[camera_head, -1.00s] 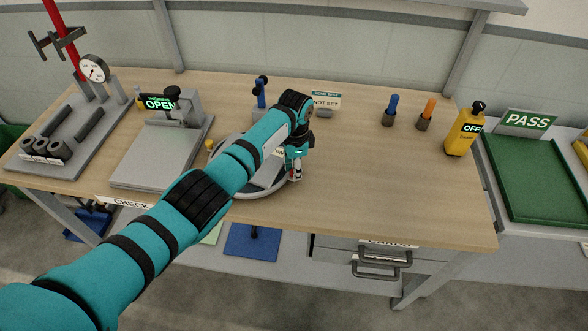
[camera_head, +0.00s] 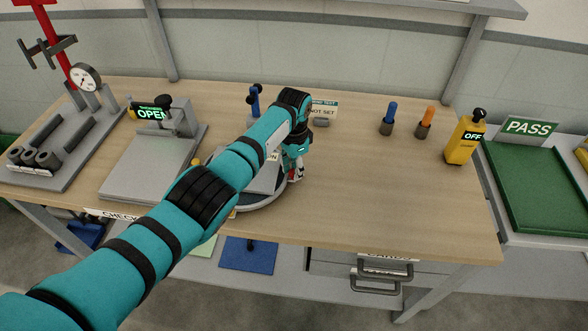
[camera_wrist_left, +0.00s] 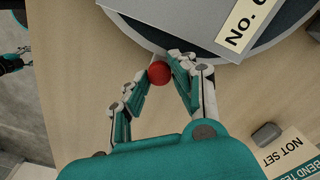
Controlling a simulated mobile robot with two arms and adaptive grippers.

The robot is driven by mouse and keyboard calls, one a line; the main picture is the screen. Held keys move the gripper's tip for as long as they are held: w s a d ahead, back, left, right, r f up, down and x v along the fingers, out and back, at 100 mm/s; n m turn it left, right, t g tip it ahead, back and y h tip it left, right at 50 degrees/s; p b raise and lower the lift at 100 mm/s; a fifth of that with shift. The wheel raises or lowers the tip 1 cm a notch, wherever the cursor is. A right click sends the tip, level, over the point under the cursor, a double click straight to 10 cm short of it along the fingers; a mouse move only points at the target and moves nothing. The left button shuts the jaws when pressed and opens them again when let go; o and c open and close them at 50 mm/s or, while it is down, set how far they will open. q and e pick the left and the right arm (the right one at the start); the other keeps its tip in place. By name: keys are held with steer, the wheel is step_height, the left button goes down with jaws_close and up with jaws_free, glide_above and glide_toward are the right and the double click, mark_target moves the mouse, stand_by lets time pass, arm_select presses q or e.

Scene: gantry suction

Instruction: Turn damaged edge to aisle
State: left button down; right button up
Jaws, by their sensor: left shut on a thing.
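A round grey turntable (camera_head: 258,204) sits on the bench, partly hidden behind my left arm. A flat grey plate (camera_head: 264,181) lies on it; in the left wrist view the plate (camera_wrist_left: 185,14) bears a label reading "No." with its end cut off. My left gripper (camera_head: 294,174) is at the turntable's right side. In the left wrist view its fingers (camera_wrist_left: 166,72) are closed around a small red knob (camera_wrist_left: 159,73) at the turntable's rim. I cannot tell which plate edge is damaged. My right gripper is not in view.
A clamp stand reading "OPEN" (camera_head: 150,165) is left of the turntable. A "NOT SET" sign (camera_head: 323,110) stands behind. Blue (camera_head: 388,118) and orange (camera_head: 425,122) markers and a yellow "OFF" device (camera_head: 464,140) are at right. A green "PASS" tray (camera_head: 545,190) lies beyond. The bench's right front is clear.

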arm_select(q)
steer(key=c, duration=1.1)
jaws_free()
steer(key=shift+r, duration=0.25)
step_height(320, 180, up, 12)
steer(key=shift+f, duration=0.2)
steer(key=shift+f, duration=0.1)
